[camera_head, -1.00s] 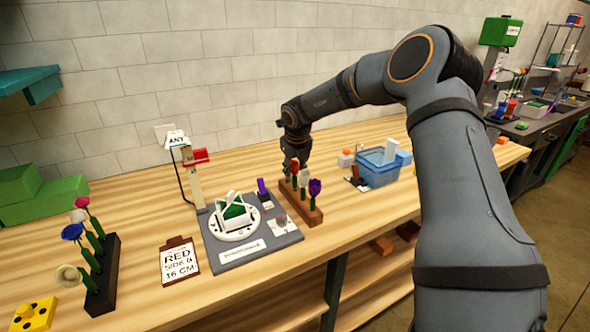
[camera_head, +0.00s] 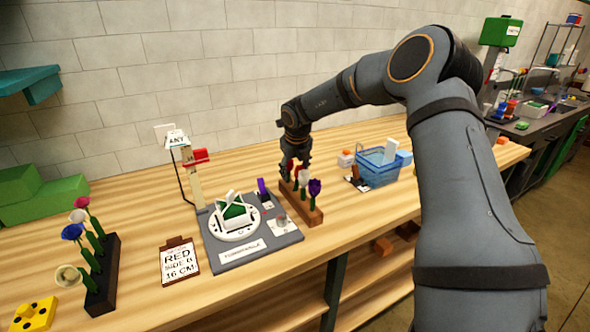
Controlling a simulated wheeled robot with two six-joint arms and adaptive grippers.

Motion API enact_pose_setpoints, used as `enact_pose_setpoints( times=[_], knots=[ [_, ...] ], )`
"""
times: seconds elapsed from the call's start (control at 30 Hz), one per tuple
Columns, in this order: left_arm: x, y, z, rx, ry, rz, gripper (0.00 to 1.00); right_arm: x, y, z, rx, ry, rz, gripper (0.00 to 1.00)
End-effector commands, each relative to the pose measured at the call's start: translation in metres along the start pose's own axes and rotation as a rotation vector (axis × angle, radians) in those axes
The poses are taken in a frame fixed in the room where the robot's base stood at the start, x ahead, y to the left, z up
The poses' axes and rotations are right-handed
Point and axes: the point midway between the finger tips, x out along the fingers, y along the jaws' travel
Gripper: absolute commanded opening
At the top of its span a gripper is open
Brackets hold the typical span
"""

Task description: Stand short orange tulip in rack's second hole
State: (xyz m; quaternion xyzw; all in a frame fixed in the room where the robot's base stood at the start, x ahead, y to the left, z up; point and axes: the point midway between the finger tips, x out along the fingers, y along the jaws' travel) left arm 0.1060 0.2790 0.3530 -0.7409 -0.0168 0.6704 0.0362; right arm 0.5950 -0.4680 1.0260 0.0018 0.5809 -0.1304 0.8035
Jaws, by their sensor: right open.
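My right gripper (camera_head: 293,173) is open and points down at the back end of a brown wooden rack (camera_head: 307,214). A red flower (camera_head: 298,168) stands there, close to the fingers and partly overlapped by them. A white flower (camera_head: 303,177) and a purple tulip (camera_head: 315,187) stand farther forward in the same rack. I cannot make out an orange tulip. A dark rack (camera_head: 102,290) at the left holds several flowers, cream, blue, white and pink. My left gripper is not in view.
A grey station board (camera_head: 262,258) with a white round plate lies left of the brown rack. A clipboard card (camera_head: 178,262) reads RED, 16 CM. A blue basket (camera_head: 378,173) stands to the right. The bench between card and dark rack is clear.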

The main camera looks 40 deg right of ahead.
Motion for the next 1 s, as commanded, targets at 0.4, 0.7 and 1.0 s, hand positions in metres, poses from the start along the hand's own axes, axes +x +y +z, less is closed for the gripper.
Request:
enact_pose_setpoints(
  times=[0.4,0.7,1.0],
  knots=[
    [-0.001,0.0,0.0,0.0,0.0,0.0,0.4,-0.01,0.0,0.0,0.0,0.0,0.001,0.57],
    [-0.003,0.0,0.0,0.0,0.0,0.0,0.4,-0.024,0.0,0.001,0.0,-0.001,0.0,0.57],
    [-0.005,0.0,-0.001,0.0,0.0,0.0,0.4,-0.038,0.0,0.0,-0.001,0.0,0.0,0.57]
  ],
)
